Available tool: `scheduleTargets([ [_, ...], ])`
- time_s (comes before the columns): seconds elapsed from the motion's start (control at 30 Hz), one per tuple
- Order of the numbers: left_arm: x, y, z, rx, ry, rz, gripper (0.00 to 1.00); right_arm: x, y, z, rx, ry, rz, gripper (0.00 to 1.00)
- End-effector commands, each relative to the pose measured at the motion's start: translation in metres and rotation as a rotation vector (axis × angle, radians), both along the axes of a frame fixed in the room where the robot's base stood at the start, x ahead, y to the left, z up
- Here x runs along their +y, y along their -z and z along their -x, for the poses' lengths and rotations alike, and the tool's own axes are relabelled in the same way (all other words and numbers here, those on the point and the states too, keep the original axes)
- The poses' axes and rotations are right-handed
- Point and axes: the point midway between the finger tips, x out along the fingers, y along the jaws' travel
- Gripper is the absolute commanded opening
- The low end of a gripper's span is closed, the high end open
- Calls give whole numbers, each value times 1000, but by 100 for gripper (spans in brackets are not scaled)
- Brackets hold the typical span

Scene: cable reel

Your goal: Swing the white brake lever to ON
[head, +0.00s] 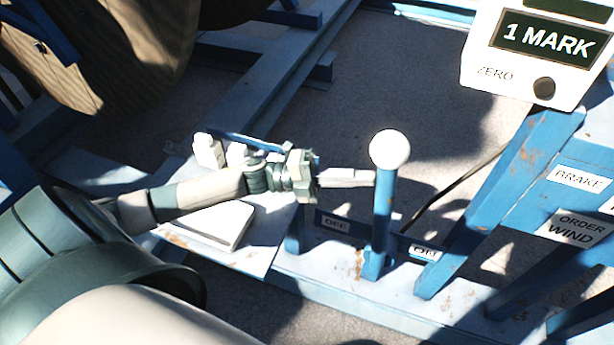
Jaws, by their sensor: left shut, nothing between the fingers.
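The brake lever (383,215) is a blue post topped by a white ball knob (389,150). It stands close to upright between the OFF label (335,223) on its left and the ON label (424,252) on its right. My left gripper (368,178) is shut and empty. Its fingertips point right and lie at the left side of the post, just below the knob; I cannot tell whether they touch it. My right gripper is not in view.
A white counter box (480,75) reading 1 MARK sits at upper right on a blue post. A large brown reel (130,50) is at upper left. White blocks (208,150) sit behind my left wrist.

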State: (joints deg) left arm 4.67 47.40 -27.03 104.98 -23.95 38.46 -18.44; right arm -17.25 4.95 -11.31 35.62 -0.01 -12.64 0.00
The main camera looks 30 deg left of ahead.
Motion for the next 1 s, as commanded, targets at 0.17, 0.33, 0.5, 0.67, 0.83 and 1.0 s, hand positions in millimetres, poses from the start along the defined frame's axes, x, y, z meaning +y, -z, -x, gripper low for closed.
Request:
scheduleTargets([
  [0.17, -56, -17, -14, -4, 5, 7, 0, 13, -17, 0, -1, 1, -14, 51],
  [0.33, -120, -17, -29, -3, 4, 8, 0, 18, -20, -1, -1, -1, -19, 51],
  [0.5, -175, -8, -43, -2, 3, 6, 0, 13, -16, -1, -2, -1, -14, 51],
  [0.67, -212, 3, -52, -1, 3, 5, 0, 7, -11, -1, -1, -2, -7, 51],
  [0.83, -235, 11, -57, 0, 1, 4, 0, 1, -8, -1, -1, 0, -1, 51],
  [1.0, -246, 14, -59, 0, 2, 3, 0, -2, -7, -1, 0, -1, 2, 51],
])
